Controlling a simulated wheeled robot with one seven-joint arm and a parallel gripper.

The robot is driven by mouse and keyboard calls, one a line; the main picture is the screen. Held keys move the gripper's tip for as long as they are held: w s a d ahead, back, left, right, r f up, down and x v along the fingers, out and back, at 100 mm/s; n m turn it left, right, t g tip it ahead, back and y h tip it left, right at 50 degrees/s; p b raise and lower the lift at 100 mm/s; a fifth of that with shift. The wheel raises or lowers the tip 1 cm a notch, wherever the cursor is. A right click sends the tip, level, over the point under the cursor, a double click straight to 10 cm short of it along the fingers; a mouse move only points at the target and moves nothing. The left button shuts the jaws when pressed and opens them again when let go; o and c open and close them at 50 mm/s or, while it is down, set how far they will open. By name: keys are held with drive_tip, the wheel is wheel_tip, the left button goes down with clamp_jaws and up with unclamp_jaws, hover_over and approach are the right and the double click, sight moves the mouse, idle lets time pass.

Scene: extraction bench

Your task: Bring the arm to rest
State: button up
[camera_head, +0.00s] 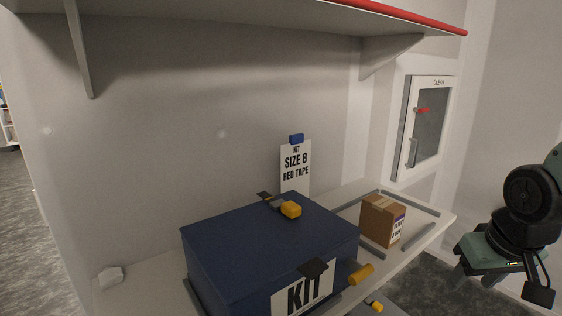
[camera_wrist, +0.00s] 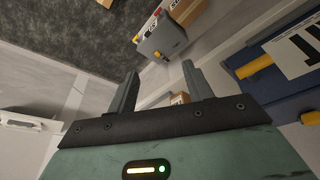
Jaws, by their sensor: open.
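My gripper (camera_wrist: 158,80) is open, with its two dark fingers apart and nothing visibly held between them in the wrist view. In the head view my arm is at the right edge, and the green hand with its fingers (camera_head: 475,280) hangs to the right of the bench end, apart from the things on it. The fingertips are partly hard to make out there.
A blue kit box (camera_head: 270,248) with yellow latches fills the bench (camera_head: 433,218) front. A small cardboard box (camera_head: 383,221) stands behind it, between grey rails. A shelf (camera_head: 300,20) overhangs above. A wall cabinet (camera_head: 425,125) marked CLEAN is at the right. A grey container (camera_wrist: 162,40) shows in the wrist view.

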drive_tip(key=s+a+n+g, duration=0.3)
drive_tip(key=s+a+n, duration=0.5)
drive_tip(key=s+a, duration=0.7)
drive_tip(key=a, duration=0.3)
drive_tip(key=shift+s+a+r+g+y, duration=0.25)
drive_tip(key=shift+a+r+g+y, duration=0.05)
drive_tip(key=shift+a+r+y, duration=0.1)
idle(4.1)
